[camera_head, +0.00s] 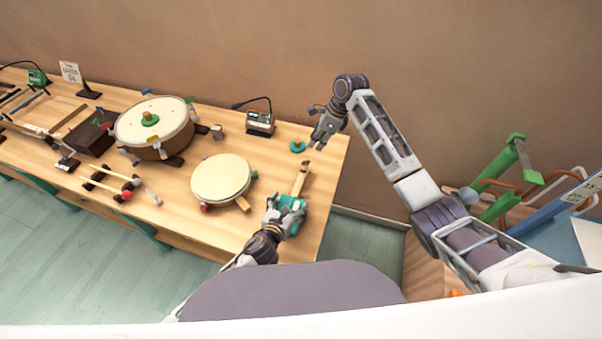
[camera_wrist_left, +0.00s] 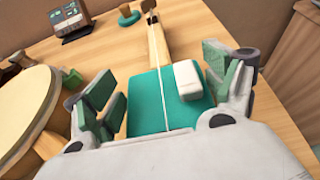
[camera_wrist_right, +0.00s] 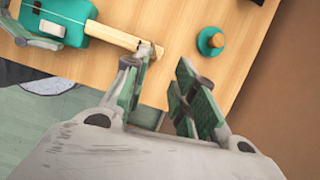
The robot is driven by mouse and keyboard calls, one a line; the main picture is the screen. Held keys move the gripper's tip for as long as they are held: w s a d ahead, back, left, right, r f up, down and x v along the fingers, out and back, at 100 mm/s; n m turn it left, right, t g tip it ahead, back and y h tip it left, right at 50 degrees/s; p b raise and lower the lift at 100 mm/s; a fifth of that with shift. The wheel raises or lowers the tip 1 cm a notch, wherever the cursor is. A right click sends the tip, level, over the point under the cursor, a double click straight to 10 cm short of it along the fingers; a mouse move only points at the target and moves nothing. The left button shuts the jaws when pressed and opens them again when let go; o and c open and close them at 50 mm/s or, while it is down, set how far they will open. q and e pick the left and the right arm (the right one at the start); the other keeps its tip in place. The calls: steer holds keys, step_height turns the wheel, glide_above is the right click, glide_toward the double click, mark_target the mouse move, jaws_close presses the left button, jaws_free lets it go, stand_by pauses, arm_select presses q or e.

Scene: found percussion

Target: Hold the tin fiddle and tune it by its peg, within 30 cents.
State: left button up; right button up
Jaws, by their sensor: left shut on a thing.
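The tin fiddle has a teal tin body (camera_wrist_left: 150,110) with a white block and a pale string, and a wooden neck (camera_head: 301,178). It lies near the table's right end. Its peg (camera_wrist_right: 152,48) shows small at the neck's far end; its turn cannot be read. My left gripper (camera_head: 284,210) is shut on the body, one finger at each side in the left wrist view. My right gripper (camera_wrist_right: 160,82) is open and empty. In the head view it (camera_head: 322,134) is beyond the neck's end; in the right wrist view one finger appears close to the peg.
A small dark box with a screen (camera_head: 261,122) stands at the back; its reading is too small. A round pale drum (camera_head: 221,178) lies left of the fiddle, a larger drum (camera_head: 153,124) beyond.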

steer(key=w+a+r+n+t, duration=0.1)
steer(key=w+a+r, duration=0.25)
steer(key=r, duration=0.45)
steer(key=s+f+m+g+h, duration=0.1)
steer(key=f+m+h, duration=0.1)
steer(key=m, duration=1.3)
steer(key=s+f+m+g+h, duration=0.1)
steer(key=f+m, duration=0.3)
steer(key=m, duration=1.2)
steer(key=shift+s+d+f+h, duration=0.2)
steer(key=shift+s+h, duration=0.2)
steer(key=shift+s, duration=0.15)
stand_by(0.7)
